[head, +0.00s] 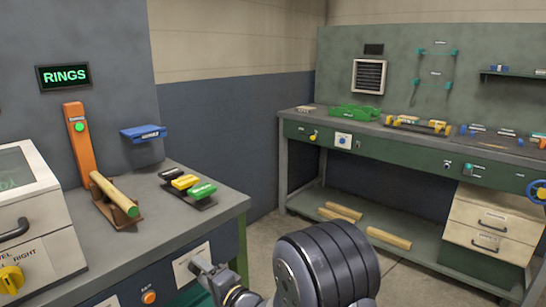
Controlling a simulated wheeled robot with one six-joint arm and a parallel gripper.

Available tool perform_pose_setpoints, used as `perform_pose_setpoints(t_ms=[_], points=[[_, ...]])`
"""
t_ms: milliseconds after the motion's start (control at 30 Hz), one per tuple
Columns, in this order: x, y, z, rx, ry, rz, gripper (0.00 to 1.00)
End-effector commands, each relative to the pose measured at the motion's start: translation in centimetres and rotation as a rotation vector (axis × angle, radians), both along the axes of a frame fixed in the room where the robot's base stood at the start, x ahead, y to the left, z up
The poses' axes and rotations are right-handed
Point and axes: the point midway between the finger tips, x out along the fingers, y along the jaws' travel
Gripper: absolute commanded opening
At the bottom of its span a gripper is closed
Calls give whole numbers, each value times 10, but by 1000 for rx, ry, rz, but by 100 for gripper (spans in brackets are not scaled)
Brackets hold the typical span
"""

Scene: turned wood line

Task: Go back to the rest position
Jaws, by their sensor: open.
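My gripper (208,268) shows in part at the bottom of the head view, low in front of the left bench (70,283). It is small and dark grey, and its jaws are open with nothing seen between them. The thick dark ribbed part to its right is my arm. On the left bench a turned wooden rod (112,192) with a green end leans in a brown cradle (121,219). My gripper is apart from the rod.
An orange post (80,142) with a green light stands behind the rod. A white machine (28,220) is at the left edge. Black, yellow and green blocks (186,182) sit on a dark tray. A green workbench (400,147) with wooden bars (340,212) on its shelf stands at right.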

Motion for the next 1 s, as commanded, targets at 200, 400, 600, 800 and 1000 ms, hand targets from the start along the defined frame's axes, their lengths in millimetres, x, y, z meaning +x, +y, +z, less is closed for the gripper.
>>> perform_pose_setpoints(t_ms=[200, 400, 600, 800, 1000], points=[[4, 5, 0, -6, -8, 0, 54], [4, 5, 0, -8, -9, 0, 54], [1, 1, 1, -3, -4, -1, 54], [-15, -19, 1, -1, 2, -2, 54], [-39, -48, 0, -1, 3, -3, 54]])
